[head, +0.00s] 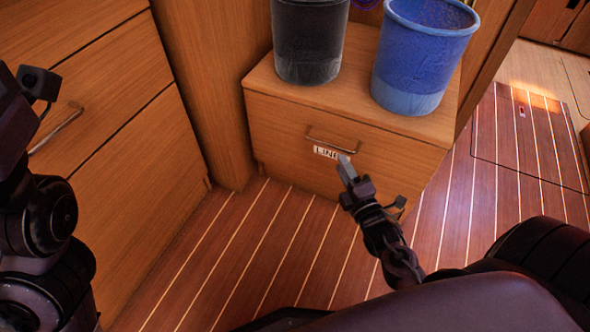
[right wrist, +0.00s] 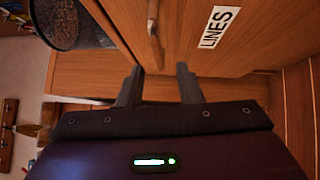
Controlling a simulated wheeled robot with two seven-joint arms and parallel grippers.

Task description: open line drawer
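The line drawer (head: 288,139) is the front of a low wooden cabinet and looks shut. Its metal bar handle (head: 332,140) sits above a white label reading LINES (head: 325,152). My right gripper (head: 345,164) is just in front of the drawer, by the label's right end. In the right wrist view the gripper (right wrist: 158,78) has its two fingers apart with nothing between them. The handle (right wrist: 154,32) lies beyond the fingertips there, and the label (right wrist: 219,27) is to its right. My left arm shows at the left edge of the head view; its gripper is out of view.
A black bucket (head: 308,42) and a blue bucket (head: 420,60) stand on the cabinet top. A larger wooden cabinet with a drawer handle (head: 56,128) is at the left. The striped plank floor (head: 240,250) in front of the drawer is clear.

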